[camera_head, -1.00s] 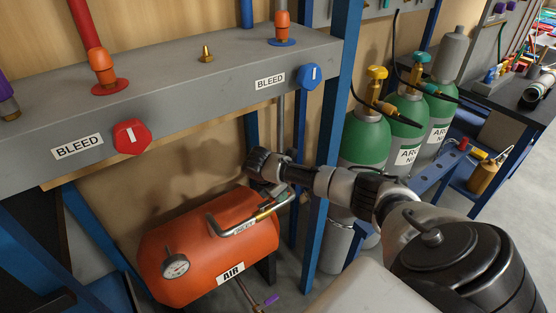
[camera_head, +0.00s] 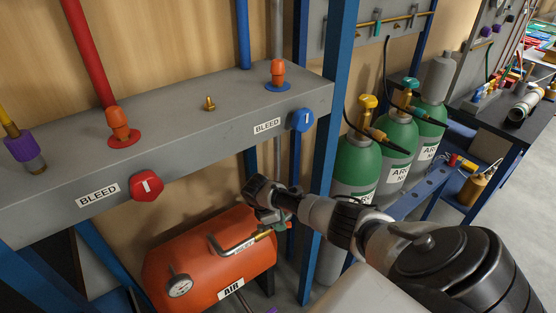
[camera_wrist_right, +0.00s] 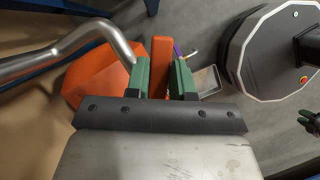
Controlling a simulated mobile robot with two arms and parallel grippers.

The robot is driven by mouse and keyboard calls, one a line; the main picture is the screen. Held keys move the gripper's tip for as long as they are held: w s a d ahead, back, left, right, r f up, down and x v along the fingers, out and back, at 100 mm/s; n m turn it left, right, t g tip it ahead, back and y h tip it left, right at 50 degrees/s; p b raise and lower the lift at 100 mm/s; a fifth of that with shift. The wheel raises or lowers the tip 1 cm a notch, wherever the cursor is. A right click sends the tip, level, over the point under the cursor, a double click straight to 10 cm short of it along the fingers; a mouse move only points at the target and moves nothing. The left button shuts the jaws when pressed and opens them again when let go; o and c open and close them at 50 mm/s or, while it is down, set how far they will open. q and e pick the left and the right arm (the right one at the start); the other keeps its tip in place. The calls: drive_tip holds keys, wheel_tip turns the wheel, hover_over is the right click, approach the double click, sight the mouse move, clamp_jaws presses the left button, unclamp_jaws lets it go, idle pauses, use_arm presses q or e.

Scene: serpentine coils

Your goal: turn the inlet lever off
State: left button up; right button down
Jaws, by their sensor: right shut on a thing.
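The orange air tank (camera_head: 205,262) lies below the grey shelf in the head view. A bent metal pipe with an inlet label (camera_head: 243,245) runs along its top. My right gripper (camera_head: 280,220) is at the right end of this pipe, and its fingers are mostly hidden there. In the right wrist view, its green fingers (camera_wrist_right: 161,78) are shut on an orange lever (camera_wrist_right: 161,62) standing upright between them. The bent pipe (camera_wrist_right: 85,32) passes to the left. My left gripper (camera_wrist_right: 309,118) seems to show small at the right edge of the wrist view; its opening is unclear.
The shelf (camera_head: 220,127) above carries a red bleed knob (camera_head: 146,186) and a blue bleed knob (camera_head: 302,119). A blue post (camera_head: 328,150) stands close to my right gripper. Green gas cylinders (camera_head: 396,150) stand behind my right arm.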

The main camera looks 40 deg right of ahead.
drive_tip(key=shift+s+a+m+g+y+p, duration=0.3)
drive_tip(key=shift+a+m+y+p, duration=0.5)
drive_tip(key=shift+m, duration=1.15)
drive_tip(key=shift+s+a+m+g+y+p, duration=0.25)
drive_tip(key=shift+s+a+m+y+p, duration=0.25)
drive_tip(key=shift+a+m+p, duration=1)
drive_tip(key=shift+s+a+m+g+y+p, duration=0.4)
drive_tip(key=shift+m+y, duration=0.3)
drive_tip(key=shift+m, duration=1.65)
drive_tip(key=shift+w, duration=0.15)
drive_tip(key=c, duration=1)
unclamp_jaws()
drive_tip(key=shift+a, duration=0.1)
drive_tip(key=shift+o, duration=0.2)
drive_tip(key=shift+r, duration=0.1)
drive_tip(key=p+v, duration=0.1)
drive_tip(key=v, duration=0.9)
drive_tip(key=shift+r, duration=0.35)
